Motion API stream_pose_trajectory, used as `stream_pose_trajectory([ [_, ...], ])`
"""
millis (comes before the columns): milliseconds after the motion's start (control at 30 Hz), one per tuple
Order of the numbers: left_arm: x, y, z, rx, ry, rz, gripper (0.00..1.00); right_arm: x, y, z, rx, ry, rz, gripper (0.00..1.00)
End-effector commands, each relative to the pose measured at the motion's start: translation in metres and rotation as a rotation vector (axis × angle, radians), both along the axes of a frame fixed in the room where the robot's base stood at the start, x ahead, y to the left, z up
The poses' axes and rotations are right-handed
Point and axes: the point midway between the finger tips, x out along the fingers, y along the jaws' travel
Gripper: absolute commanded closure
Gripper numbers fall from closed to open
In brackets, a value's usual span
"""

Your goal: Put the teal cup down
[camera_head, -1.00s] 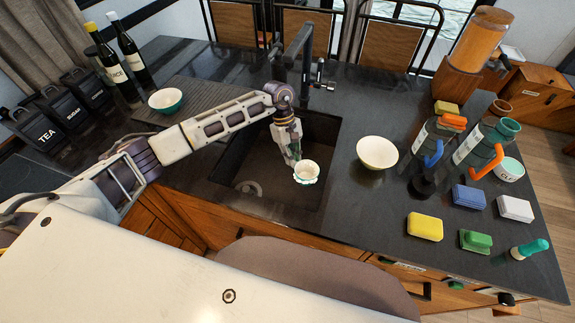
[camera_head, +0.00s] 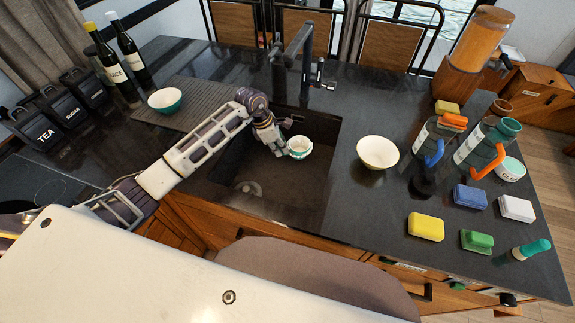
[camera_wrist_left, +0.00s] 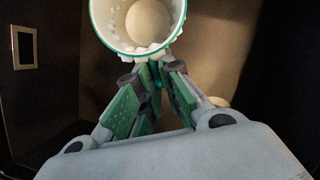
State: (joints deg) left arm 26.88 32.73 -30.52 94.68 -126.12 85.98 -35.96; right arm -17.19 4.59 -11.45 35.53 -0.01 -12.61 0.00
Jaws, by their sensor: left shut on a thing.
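The teal cup (camera_head: 300,148), white inside with a teal outer side, is held over the sink near its right wall in the head view. My left gripper (camera_head: 284,149) is shut on its near-left side. In the left wrist view the cup (camera_wrist_left: 137,22) is at the top, its open mouth facing the camera, and the green finger pads of my left gripper (camera_wrist_left: 153,80) meet at its rim. I cannot tell how high the cup is above the sink floor. My right gripper is not in view.
The dark sink (camera_head: 290,195) lies below, with a black faucet (camera_head: 297,60) behind it. A cream bowl (camera_head: 377,152) stands right of the sink. A teal bowl (camera_head: 165,100) sits on the ridged drainboard (camera_head: 205,95). Sponges, including a yellow one (camera_head: 426,227), and bottles occupy the right counter.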

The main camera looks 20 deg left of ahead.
Motion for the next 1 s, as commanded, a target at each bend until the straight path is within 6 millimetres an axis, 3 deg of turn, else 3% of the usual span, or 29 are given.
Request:
stream_pose_trajectory([
  [200, 0.004, 0.024, -0.006, 0.001, -0.003, 0.204, 1.0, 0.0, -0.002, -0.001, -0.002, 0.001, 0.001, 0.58],
  [400, 0.006, 0.037, -0.008, 0.004, -0.006, 0.303, 1.0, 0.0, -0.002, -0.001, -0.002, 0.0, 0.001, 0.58],
  [833, 0.007, 0.039, -0.008, 0.004, -0.006, 0.319, 1.0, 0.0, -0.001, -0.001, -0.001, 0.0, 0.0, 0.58],
  [1000, 0.006, 0.039, -0.018, 0.005, -0.004, 0.321, 1.0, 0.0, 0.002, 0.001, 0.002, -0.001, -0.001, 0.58],
])
